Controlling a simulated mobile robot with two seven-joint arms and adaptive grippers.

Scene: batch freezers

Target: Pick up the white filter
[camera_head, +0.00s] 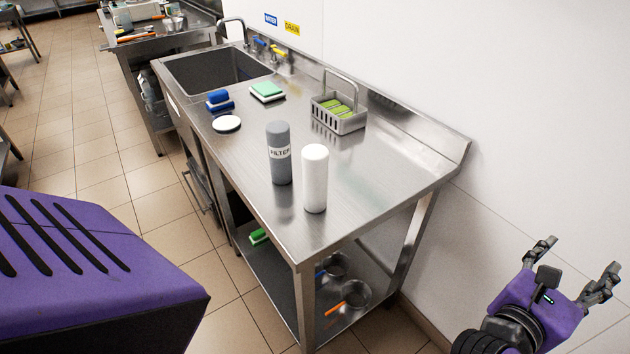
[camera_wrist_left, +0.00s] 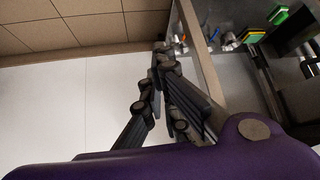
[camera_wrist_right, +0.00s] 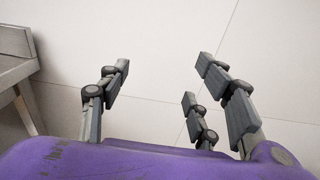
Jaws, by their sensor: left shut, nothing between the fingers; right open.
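The white filter (camera_head: 315,178) is a plain white cylinder standing upright near the front end of the steel sink counter. A grey filter (camera_head: 279,152) with a "FILTER" label stands upright just left of it and a little farther back. My right gripper (camera_head: 577,268) is open and empty, off the right end of the counter, in front of the white wall. It also shows open in the right wrist view (camera_wrist_right: 165,72). My left gripper (camera_wrist_left: 162,58) is shut and empty in the left wrist view, beside the lower shelf area. In the head view the left gripper does not show.
On the counter (camera_head: 400,190) are a white round lid (camera_head: 226,123), a blue sponge (camera_head: 219,100), a green sponge (camera_head: 267,91) and a metal basket (camera_head: 338,112) with green pads. A sink (camera_head: 210,75) lies behind. The counter's right part is clear. Pots (camera_head: 350,295) sit on the lower shelf.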

